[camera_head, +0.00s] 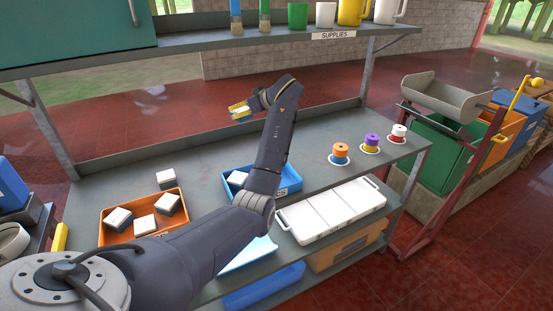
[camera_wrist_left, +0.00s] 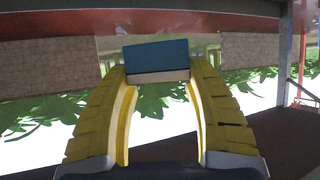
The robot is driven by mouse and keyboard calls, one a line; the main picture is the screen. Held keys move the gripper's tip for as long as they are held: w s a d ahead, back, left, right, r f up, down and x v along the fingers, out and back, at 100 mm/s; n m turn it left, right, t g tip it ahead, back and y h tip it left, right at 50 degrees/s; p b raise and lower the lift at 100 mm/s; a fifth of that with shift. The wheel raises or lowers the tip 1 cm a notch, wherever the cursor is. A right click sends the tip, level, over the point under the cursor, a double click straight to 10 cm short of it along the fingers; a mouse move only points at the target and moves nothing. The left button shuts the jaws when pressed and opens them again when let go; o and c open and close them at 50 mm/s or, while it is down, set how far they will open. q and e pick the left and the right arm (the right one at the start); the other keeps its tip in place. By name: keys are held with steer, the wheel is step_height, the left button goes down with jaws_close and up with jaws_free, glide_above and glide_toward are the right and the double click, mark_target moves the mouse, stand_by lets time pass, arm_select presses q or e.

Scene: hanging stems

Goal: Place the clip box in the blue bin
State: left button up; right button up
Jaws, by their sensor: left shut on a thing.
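My left gripper (camera_head: 239,110) is raised above the back part of the grey workbench, behind the blue bin. In the left wrist view its two yellow fingers (camera_wrist_left: 158,75) are shut on a box with a dark blue-teal face and a pale lower edge, taken as the clip box (camera_wrist_left: 157,58). The box sits at the fingertips, clear of any surface. In the head view it is too small to make out clearly. The blue bin (camera_head: 290,186) stands mid-bench, partly hidden by my left forearm. One white-topped box (camera_head: 237,178) lies in it. My right gripper is not in view.
An orange bin (camera_head: 104,232) with several white-topped boxes stands at the left. Several spools (camera_head: 341,152) stand on the bench's right side. A white lidded case (camera_head: 330,208) is at the front. The supplies shelf (camera_head: 270,40) with cups and brushes runs above.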

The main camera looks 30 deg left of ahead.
arm_select(q)
step_height(320, 180, down, 20)
steer(key=shift+r, duration=0.2)
stand_by(0.5)
steer(key=shift+f, duration=0.15)
steer(key=o, duration=1.2)
steer(key=shift+c, duration=0.2)
steer(key=shift+o, duration=0.2)
steer(key=v, duration=1.2)
steer(key=shift+w+d, duration=0.1)
